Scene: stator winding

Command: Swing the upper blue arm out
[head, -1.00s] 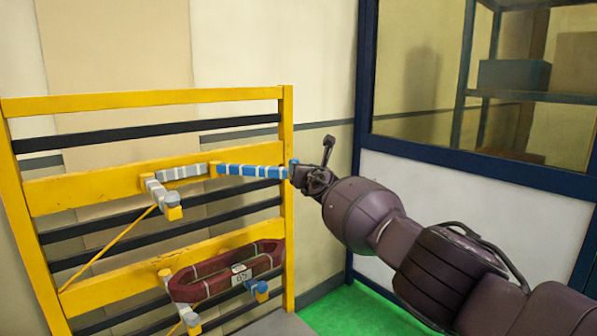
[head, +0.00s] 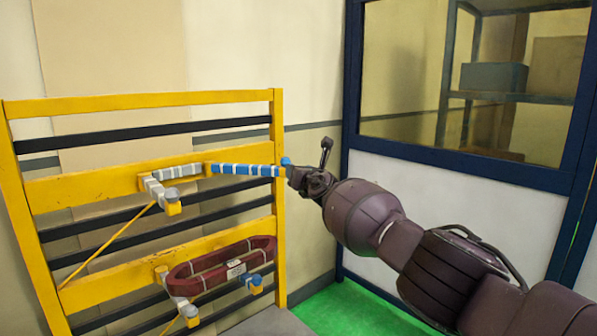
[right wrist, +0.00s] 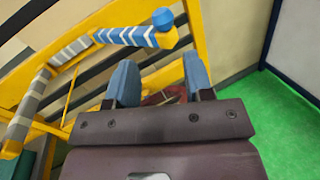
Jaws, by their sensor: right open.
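The upper blue arm (head: 245,170) is a blue bar with white bands. It runs along the rack's upper rail from a hinge by the grey banded arm (head: 158,190) to a blue ball end at the right post. In the right wrist view the blue arm (right wrist: 130,37) and its blue ball (right wrist: 163,18) lie above and beyond the fingers. My right gripper (head: 288,172) is beside the ball end in the head view. In the wrist view its two blue-grey fingers (right wrist: 161,82) are apart, with no part of the arm between them. My left gripper is not in view.
The yellow rack (head: 278,215) stands against the wall. A dark red coil (head: 205,278) hangs on the lower arms, with a lower blue end (head: 254,283) below it. A blue-framed window partition (head: 440,155) stands right. Green floor (head: 345,310) shows below my right arm.

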